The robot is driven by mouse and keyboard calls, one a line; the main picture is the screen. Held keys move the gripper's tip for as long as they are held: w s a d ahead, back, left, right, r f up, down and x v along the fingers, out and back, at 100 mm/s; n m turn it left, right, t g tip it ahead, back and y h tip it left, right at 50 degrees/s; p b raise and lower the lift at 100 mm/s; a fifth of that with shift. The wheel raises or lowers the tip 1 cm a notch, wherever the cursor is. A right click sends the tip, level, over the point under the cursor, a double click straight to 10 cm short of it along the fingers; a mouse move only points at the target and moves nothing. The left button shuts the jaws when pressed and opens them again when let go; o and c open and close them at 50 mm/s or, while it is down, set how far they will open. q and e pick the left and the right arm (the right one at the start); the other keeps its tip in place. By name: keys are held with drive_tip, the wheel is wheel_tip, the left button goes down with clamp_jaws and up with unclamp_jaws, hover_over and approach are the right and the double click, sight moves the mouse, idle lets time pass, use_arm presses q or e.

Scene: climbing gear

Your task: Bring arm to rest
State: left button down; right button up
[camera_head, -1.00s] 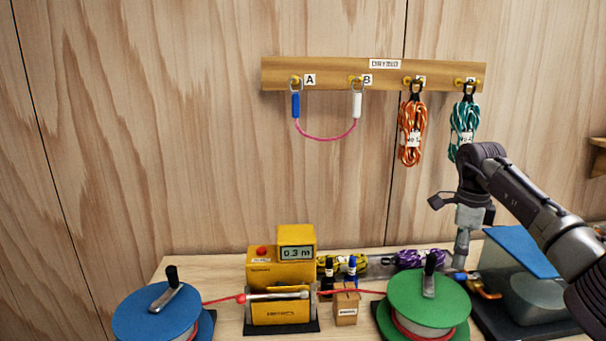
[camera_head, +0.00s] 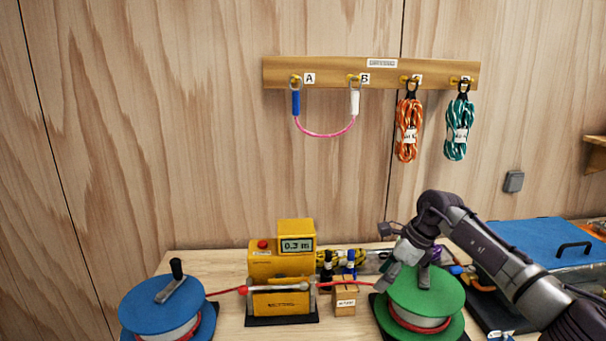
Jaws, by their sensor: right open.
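My right arm comes in from the right, and its gripper (camera_head: 385,278) hangs over the left part of the green reel (camera_head: 435,300). The gripper is open with nothing seen between its fingers; whether it touches the reel I cannot tell. The arm hides the reel's crank in part. My left gripper is not in view.
A blue reel (camera_head: 148,307) stands at the left, a yellow meter (camera_head: 283,270) reading 0.3 m in the middle, with red rope through it. A small cardboard box (camera_head: 345,301) stands beside the green reel. A blue-lidded case (camera_head: 535,243) is at right. Ropes hang from a wooden rack (camera_head: 310,72).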

drive_tip(key=s+a+f+y, duration=0.2)
drive_tip(key=a+f+y, duration=0.15)
drive_tip(key=a, duration=0.75)
drive_tip(key=s+a+r+m+t+y, duration=0.4)
drive_tip(key=a+r+m+t+y, duration=0.4)
drive_tip(key=m+t, duration=0.45)
drive_tip(key=s+d+f+m+h, duration=0.5)
drive_tip(key=d+f+m+h, duration=0.3)
drive_tip(key=m, duration=0.6)
drive_tip(key=s+d+f+m+h, duration=0.65)
drive_tip(key=d+m+h, duration=0.2)
drive_tip(key=m, duration=0.55)
drive_tip(key=s+d+f+m+g, duration=0.25)
drive_tip(key=s+f+g, duration=0.25)
drive_tip(key=s, duration=0.8)
drive_tip(key=s+d+f+m+g, duration=0.2)
drive_tip(key=s+f+m+g, duration=0.3)
drive_tip(key=s, duration=0.7)
wheel_tip(320, 180, down, 26)
drive_tip(key=s+n+g, duration=0.1)
drive_tip(key=g, duration=0.1)
drive_tip(key=s+d+f+g, duration=0.1)
drive_tip(key=s+d+f, duration=0.1)
drive_tip(key=s+f, duration=1.4)
drive_tip(key=shift+s+d+f, duration=0.25)
drive_tip(key=shift+s+f, duration=0.15)
drive_tip(key=shift+s, duration=0.05)
